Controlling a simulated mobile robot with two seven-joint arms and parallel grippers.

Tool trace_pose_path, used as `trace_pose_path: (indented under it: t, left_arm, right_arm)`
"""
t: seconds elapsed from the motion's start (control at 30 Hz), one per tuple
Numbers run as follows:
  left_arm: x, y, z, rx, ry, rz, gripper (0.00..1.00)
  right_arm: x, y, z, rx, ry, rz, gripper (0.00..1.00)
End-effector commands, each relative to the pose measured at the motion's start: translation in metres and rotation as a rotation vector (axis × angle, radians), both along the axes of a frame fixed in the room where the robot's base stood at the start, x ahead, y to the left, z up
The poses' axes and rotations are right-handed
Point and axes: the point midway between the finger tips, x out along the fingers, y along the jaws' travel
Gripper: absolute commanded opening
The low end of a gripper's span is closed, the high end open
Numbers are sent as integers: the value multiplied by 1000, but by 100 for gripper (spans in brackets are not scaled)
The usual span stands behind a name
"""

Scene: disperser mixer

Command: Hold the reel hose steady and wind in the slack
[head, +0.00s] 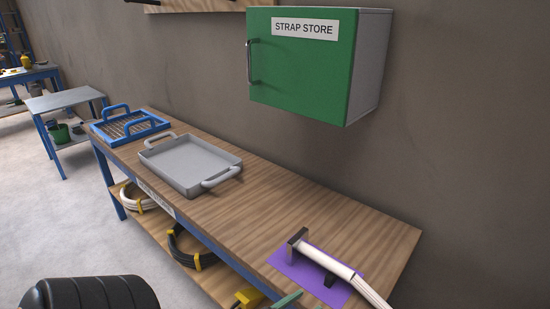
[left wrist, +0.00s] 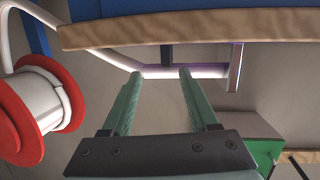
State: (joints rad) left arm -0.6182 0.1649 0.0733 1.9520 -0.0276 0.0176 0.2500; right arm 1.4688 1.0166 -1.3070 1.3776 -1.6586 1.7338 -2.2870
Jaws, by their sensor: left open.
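A white hose (head: 372,293) with a pale tube end and a grey end plate (head: 297,237) lies over a purple mat (head: 285,265) at the near right of the bench. In the left wrist view the hose's straight part (left wrist: 157,72) runs across between my left gripper's (left wrist: 156,74) green fingertips, which stand apart; I cannot tell if they touch it. The reel (left wrist: 45,105), with red flanges and a white drum, is at the left of that view. In the head view only green finger parts (head: 288,300) show at the bottom edge. My right gripper is not in view.
The wooden bench (head: 290,200) is clear between the mat and a grey tray (head: 187,165). A blue rack (head: 128,128) stands at its far end. A green "STRAP STORE" cabinet (head: 300,70) hangs on the wall above. Coiled hoses (head: 190,250) lie on the lower shelf.

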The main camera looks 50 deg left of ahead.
Motion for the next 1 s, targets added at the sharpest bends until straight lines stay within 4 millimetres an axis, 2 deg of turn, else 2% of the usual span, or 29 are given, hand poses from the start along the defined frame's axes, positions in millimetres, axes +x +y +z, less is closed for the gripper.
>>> trace_pose_path:
  t: [0.03,0.1,0.2,0.3,0.47,0.57,1.0]
  left_arm:
    - [-1,27,3,15,-30,33,60]
    - [-2,56,13,27,-84,65,60]
    - [-4,88,27,41,-148,99,60]
    - [-6,107,37,51,-188,118,60]
    - [-2,118,43,57,-213,127,60]
    - [10,120,44,57,-215,127,60]
    - [88,129,44,56,-214,126,60]
  right_arm:
    - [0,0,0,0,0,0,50]
    - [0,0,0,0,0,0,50]
    - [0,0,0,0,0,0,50]
    - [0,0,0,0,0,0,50]
    - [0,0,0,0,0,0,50]
    - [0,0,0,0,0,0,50]
    - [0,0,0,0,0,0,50]
